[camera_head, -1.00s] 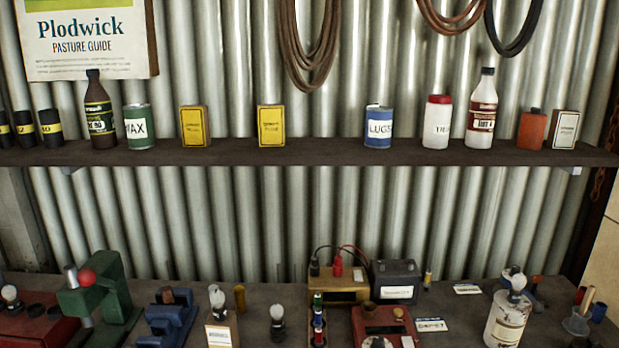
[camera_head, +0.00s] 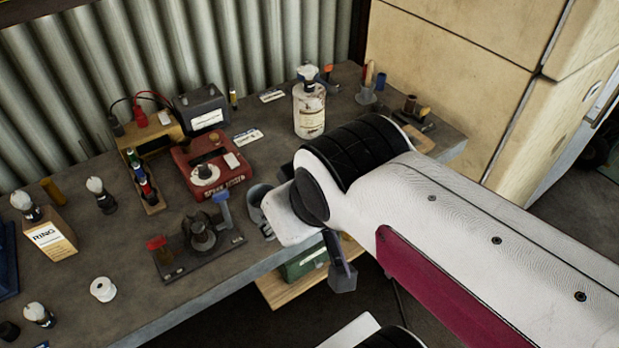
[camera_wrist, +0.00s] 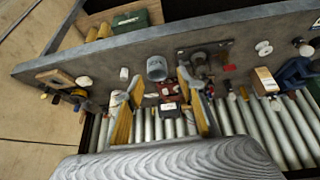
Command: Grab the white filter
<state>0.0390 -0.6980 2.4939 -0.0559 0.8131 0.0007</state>
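A small white ring-like cylinder with a hole in its top (camera_head: 103,289), which looks like the white filter, stands on the bench (camera_head: 215,268) near its front edge at the lower left of the head view. In the wrist view a small white spool shape (camera_wrist: 264,48), probably the same thing, is at the upper right. My gripper (camera_wrist: 158,77) has its two yellow-padded fingers spread apart with nothing held between them. It is well away from the white cylinder. In the head view my white arm reaches in from the right and its fingers are not clearly seen.
A grey cup (camera_wrist: 157,68) shows beyond the fingertips. A dark plate with red and blue handles (camera_head: 200,240) lies between my arm and the white cylinder. A red box (camera_head: 210,165), a RING box (camera_head: 50,235) and a white bottle (camera_head: 309,108) stand farther back.

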